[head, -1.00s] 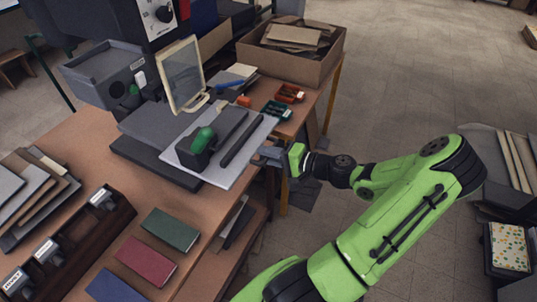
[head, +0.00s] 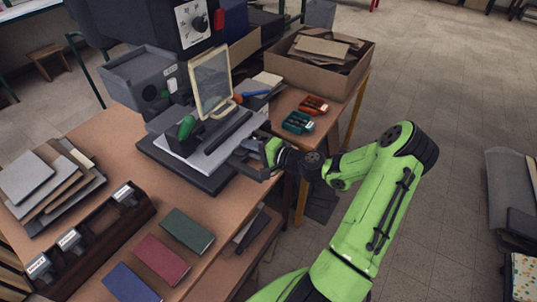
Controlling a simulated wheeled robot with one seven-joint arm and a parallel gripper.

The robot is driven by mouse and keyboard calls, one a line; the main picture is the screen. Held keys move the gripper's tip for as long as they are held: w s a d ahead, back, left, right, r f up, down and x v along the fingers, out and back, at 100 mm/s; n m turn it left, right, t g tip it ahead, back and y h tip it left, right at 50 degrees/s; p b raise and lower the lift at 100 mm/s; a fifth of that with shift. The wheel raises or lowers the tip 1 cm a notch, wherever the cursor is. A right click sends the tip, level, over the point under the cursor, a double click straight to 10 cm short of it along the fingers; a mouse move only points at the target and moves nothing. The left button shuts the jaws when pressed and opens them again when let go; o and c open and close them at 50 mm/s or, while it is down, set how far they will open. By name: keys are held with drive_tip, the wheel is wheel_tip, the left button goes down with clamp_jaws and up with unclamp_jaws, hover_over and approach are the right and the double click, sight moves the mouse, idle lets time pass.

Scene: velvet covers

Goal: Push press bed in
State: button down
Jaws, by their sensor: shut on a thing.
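The press bed (head: 207,167) is a light grey plate on a dark base (head: 175,171) of the press, near the table's right edge. A green-handled block (head: 187,127) and a dark bar (head: 229,132) are on the bed. The bed lies mostly over the base, partly under the upright framed pane (head: 211,82). My gripper (head: 256,156) is at the bed's right front edge, shut on it. The fingertips are small and partly hidden, so the exact contact does not show.
A cardboard box (head: 319,82) and small red and teal trays are at the back right. Green, red and blue covers (head: 187,231) and a dark rack (head: 105,230) lie in front.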

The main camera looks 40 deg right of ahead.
sight(238, 140)
drive_tip(key=shift+r+x, duration=0.25)
drive_tip(key=shift+x, duration=0.95)
drive_tip(key=shift+r+x, duration=0.25)
drive_tip(key=shift+x, duration=0.95)
drive_tip(key=shift+w, duration=0.1)
drive_tip(key=c, duration=1.2)
unclamp_jaws()
